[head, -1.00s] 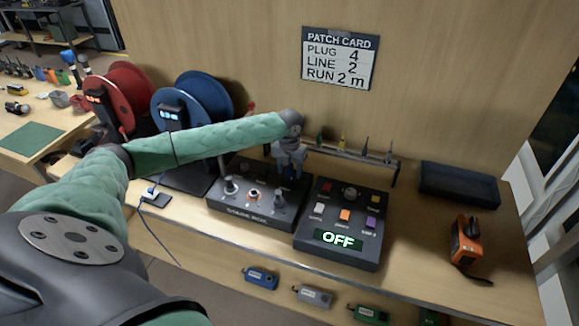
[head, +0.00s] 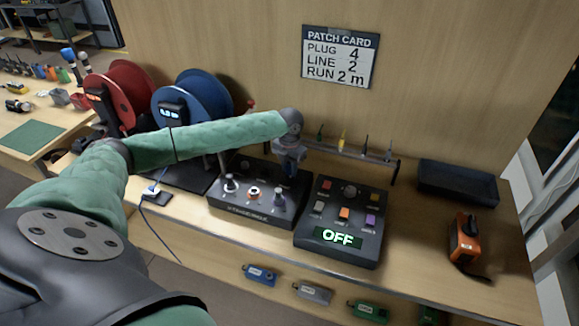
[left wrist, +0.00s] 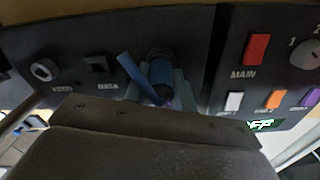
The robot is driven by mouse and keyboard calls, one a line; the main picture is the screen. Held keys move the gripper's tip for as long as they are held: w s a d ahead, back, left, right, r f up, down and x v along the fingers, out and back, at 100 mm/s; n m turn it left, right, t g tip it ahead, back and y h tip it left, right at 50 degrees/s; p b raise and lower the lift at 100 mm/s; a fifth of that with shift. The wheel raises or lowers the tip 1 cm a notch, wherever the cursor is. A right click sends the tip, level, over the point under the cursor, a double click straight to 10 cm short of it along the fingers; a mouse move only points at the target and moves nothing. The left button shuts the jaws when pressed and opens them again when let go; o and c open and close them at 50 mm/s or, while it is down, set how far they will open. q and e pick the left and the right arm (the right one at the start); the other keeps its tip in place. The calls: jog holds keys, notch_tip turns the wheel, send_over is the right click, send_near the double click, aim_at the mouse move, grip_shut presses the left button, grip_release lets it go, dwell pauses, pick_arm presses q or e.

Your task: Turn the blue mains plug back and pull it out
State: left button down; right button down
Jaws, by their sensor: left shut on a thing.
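The blue mains plug (left wrist: 160,76) is at the top right socket position of the dark stage box (head: 240,212). My left gripper (head: 291,170) is over that corner of the box. In the left wrist view the fingers (left wrist: 158,92) are shut around the plug, one on each side. A blue strip (left wrist: 131,74) slants beside the plug. The plug's lower end is hidden, so I cannot tell how deep it sits. My right gripper is out of view.
A control box (head: 338,248) reading OFF stands just right of the stage box. Red (head: 128,90) and blue (head: 205,98) reels stand at the left. A tool rack (head: 352,155) is close behind. The tabletop right of the control box has free room before an orange device (head: 464,240).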

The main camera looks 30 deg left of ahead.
pick_arm(q)
jog(key=shift+m, duration=0.3)
jog(key=shift+r+m, duration=0.1)
jog(key=shift+m, duration=0.6)
jog(key=shift+m+p, duration=0.35)
jog(key=shift+m, duration=0.55)
jog(key=shift+r+p, duration=1.5)
jog(key=shift+r, duration=0.05)
jog(key=shift+r+p, duration=1.25)
jog(key=shift+r, duration=0.2)
